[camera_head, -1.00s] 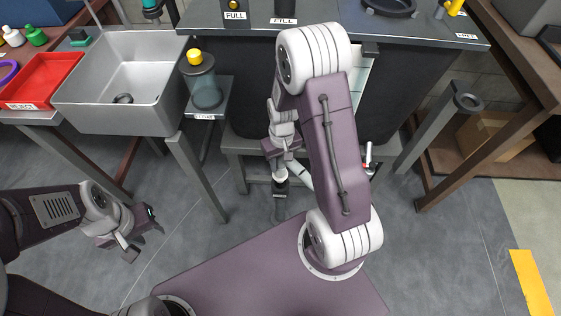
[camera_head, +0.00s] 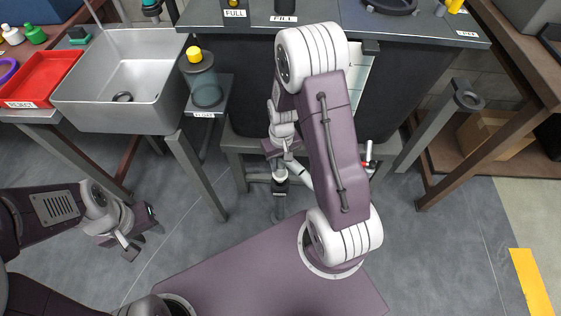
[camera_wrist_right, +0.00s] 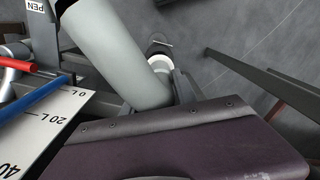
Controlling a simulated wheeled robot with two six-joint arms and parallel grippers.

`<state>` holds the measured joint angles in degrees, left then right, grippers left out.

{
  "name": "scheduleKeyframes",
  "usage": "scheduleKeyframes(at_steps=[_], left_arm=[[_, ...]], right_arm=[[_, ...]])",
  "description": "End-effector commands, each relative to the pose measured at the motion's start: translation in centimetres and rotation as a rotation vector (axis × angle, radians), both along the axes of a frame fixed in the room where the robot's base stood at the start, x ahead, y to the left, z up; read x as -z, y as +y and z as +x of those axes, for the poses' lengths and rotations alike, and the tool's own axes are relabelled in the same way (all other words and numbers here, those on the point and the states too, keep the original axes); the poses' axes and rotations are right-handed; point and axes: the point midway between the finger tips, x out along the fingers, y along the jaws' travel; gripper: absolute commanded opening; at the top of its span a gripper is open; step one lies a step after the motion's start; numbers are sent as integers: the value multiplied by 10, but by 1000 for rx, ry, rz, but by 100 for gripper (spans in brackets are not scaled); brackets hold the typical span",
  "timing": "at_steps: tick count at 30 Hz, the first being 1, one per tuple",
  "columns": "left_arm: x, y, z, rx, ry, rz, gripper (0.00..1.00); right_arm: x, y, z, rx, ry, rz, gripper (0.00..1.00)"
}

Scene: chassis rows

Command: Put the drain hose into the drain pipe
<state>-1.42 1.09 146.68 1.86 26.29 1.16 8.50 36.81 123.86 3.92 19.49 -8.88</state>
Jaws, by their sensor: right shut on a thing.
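The pale grey drain hose (camera_wrist_right: 115,50) runs across the right wrist view and bends down to a white collar (camera_wrist_right: 178,66). In the head view a pale length of it (camera_head: 299,174) shows beside my right arm. My right gripper (camera_head: 281,152) is shut on the hose below the bench front; its fingertips are largely hidden by my arm. A dark upright fitting, apparently the drain pipe (camera_head: 279,190), stands just below the gripper; its dark top (camera_wrist_right: 159,46) shows beside the collar. Whether the hose end is inside it, I cannot tell. My left gripper (camera_head: 142,236) is open and empty over the floor.
A grey sink (camera_head: 125,85) and a red reject tray (camera_head: 42,78) stand at the left. The dark tank bench (camera_head: 240,70) fills the back. A scale plate and red and blue handles (camera_wrist_right: 35,100) lie close in the wrist view.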

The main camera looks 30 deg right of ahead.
Motion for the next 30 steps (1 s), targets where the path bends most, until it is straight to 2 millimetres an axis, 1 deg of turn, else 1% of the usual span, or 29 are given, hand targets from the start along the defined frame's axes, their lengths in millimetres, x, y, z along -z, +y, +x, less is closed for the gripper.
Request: scheduleKeyframes(at_steps=[30], left_arm=[[21, 0, 0, 0, 0, 0, 36]], right_arm=[[32, 0, 0, 0, 0, 0, 0]])
